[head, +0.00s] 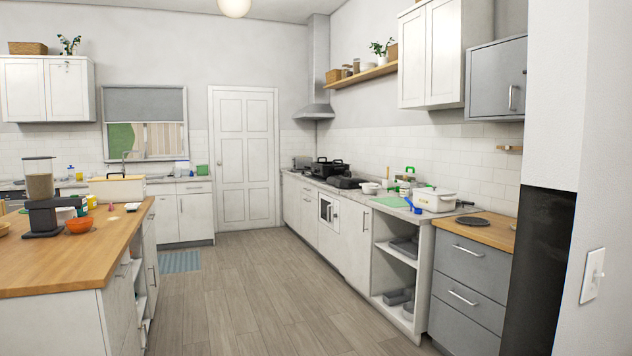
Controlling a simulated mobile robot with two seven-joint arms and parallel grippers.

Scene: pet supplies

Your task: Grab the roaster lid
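A black roaster-like pan (327,168) with raised handles stands on the far part of the right-hand counter, near the range hood. It is small in view, and I cannot tell a separate lid on it. Neither of my grippers shows in the head view.
The wood floor (225,290) between island and right counter is clear. A dark panel and wall close off the right side.

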